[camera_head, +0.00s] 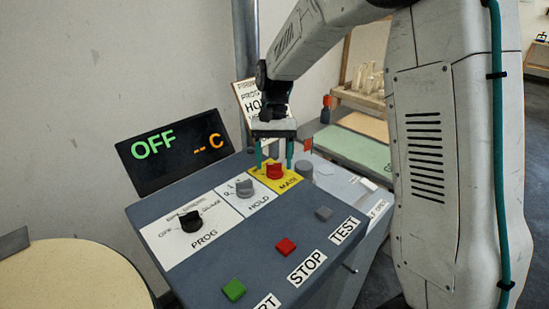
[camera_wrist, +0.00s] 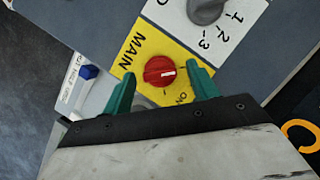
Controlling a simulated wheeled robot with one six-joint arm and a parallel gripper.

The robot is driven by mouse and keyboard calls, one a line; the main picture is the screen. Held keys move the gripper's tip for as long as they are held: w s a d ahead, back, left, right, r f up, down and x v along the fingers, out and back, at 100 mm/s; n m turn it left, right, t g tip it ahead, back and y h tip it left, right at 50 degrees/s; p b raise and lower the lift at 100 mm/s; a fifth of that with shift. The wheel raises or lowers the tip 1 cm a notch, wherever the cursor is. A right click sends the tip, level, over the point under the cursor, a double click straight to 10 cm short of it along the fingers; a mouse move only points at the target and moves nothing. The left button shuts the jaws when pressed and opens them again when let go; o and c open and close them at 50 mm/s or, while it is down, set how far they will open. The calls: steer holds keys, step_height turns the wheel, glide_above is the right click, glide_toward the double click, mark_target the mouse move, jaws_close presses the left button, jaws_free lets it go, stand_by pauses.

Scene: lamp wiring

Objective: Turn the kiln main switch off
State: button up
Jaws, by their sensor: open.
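The kiln main switch (camera_head: 275,171) is a red rotary knob on a yellow plate (camera_head: 288,185) marked MAIN, at the far right of the console. In the wrist view the red knob (camera_wrist: 160,71) shows a white pointer mark turned to the right, away from the ON label (camera_wrist: 183,97). My gripper (camera_head: 274,160) is open above the plate. In the wrist view its green fingertips (camera_wrist: 164,85) stand on either side of the knob, apart from it. The display (camera_head: 174,149) reads OFF in green and "-- C" in orange.
A grey HOLD knob (camera_head: 244,188) and a black PROG knob (camera_head: 191,221) sit left of the main switch. Green (camera_head: 234,289), red (camera_head: 286,246) and grey (camera_head: 324,213) buttons line the front. A grey cylinder (camera_head: 303,168) stands just right of the yellow plate.

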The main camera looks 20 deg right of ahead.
steer(key=v, duration=0.7)
steer(key=shift+w+r, duration=0.2)
steer(key=shift+r, duration=0.15)
steer(key=shift+d, duration=0.1)
steer(key=s, duration=0.1)
steer(key=s+f, duration=0.1)
steer(key=s+f+n, duration=0.1)
steer(key=shift+d, duration=0.25)
steer(key=s+d+r+n+t, duration=0.1)
steer(key=s+r+t, duration=0.1)
steer(key=s, duration=1.2)
steer(key=s+d+r+n+t+h, duration=0.1)
steer(key=s+r+n+t, duration=0.1)
steer(key=s, duration=1.2)
steer(key=shift+s+r+t+h, duration=0.3)
steer(key=shift+r+t, duration=0.05)
steer(key=shift+t, duration=0.25)
